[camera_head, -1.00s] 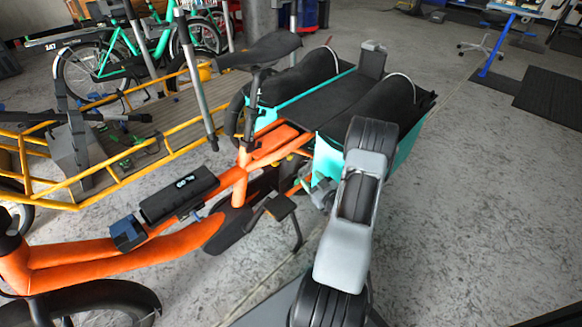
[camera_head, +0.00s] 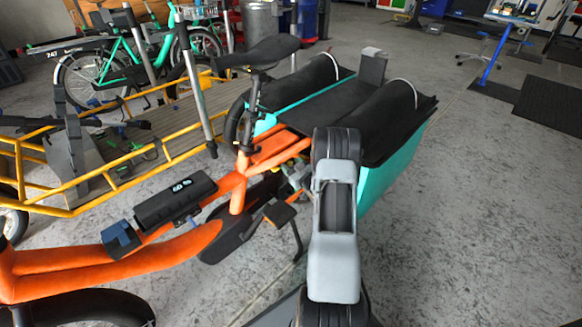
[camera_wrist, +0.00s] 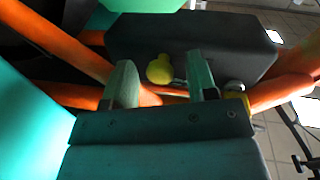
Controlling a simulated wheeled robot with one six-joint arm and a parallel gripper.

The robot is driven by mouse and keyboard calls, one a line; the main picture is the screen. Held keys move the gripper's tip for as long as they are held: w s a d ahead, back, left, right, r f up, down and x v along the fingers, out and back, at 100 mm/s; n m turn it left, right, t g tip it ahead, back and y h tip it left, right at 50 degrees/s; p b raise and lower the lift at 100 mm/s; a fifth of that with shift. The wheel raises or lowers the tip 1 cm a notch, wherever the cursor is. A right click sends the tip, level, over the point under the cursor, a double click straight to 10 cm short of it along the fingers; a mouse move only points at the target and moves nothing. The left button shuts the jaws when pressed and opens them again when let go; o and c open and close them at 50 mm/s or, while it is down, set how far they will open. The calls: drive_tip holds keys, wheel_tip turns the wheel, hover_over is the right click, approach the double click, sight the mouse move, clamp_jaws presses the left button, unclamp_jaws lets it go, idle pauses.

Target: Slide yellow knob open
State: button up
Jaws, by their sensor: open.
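The yellow knob (camera_wrist: 160,69) shows in the wrist view, on the near lower edge of a dark box (camera_wrist: 200,42) held among orange frame tubes. My gripper (camera_wrist: 163,82) is open. Its two fingers stand to the left and right of the knob in the picture, and no contact with it is visible. My gripper and the knob are hidden or too small to make out there.
Orange tubes (camera_wrist: 55,40) and a teal panel (camera_wrist: 30,110) lie close around my gripper. A second yellow round part (camera_wrist: 232,113) shows at the right finger's base. A yellow-framed cargo bike (camera_head: 110,190) stands at left.

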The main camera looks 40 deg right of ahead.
drive_tip(key=shift+w, duration=0.1)
drive_tip(key=shift+c, duration=0.4)
clamp_jaws()
